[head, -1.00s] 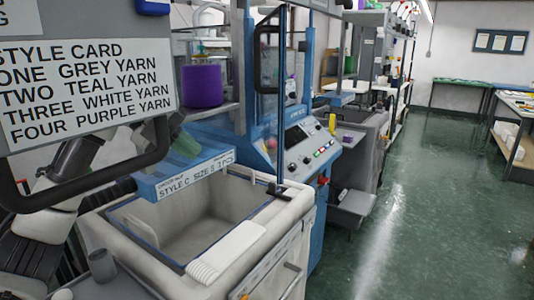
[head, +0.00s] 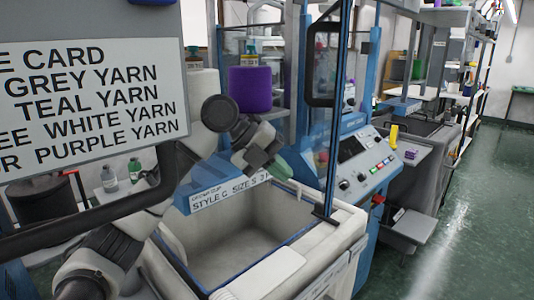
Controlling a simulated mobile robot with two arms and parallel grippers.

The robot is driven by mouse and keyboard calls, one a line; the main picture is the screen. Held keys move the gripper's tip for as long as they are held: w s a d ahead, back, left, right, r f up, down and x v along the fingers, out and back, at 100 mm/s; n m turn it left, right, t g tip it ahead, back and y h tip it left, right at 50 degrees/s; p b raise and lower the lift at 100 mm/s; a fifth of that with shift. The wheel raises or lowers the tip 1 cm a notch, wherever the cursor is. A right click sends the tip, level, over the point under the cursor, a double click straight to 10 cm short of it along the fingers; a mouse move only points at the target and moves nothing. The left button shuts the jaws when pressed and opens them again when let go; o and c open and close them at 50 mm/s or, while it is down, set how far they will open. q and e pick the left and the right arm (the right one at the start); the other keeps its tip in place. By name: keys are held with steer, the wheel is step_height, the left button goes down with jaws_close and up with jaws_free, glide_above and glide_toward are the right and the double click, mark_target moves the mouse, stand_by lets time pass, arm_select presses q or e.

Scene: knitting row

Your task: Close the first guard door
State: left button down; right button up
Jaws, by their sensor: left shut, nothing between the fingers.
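The nearest knitting machine (head: 350,150) has a blue frame and a tilted control panel. A clear guard panel with a dark upright edge (head: 339,110) stands at its front, above the bin. A black loop handle (head: 309,75) shows behind that edge; I cannot tell which door it belongs to. My left arm reaches in from the left, past the style card board. My left gripper (head: 278,168) is shut and empty, with greenish tips, over the back rim of the bin near its "STYLE C" label. It appears apart from the handle. My right gripper is not in view.
The style card board (head: 85,100) with a thick black tube below it fills the near left. A pale bin (head: 225,240) stands low in front of the machine. A purple yarn cone (head: 250,90) sits behind. Green floor (head: 460,230) is free at right.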

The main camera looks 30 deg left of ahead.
mark_target(322, 188)
arm_select(q)
steer(key=d, duration=0.1)
steer(key=w+d+f, duration=0.1)
steer(key=d, duration=0.1)
steer(key=d+p, duration=0.1)
steer(key=shift+w+d+f, duration=0.25)
steer(key=shift+w+d, duration=0.05)
steer(key=shift+w, duration=0.1)
steer(key=shift+w+d+f, duration=0.1)
steer(key=shift+w+d, duration=0.15)
steer(key=shift+d, duration=0.15)
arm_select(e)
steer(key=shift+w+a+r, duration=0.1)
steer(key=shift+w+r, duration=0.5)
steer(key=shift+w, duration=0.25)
arm_select(q)
steer(key=shift+d, duration=0.1)
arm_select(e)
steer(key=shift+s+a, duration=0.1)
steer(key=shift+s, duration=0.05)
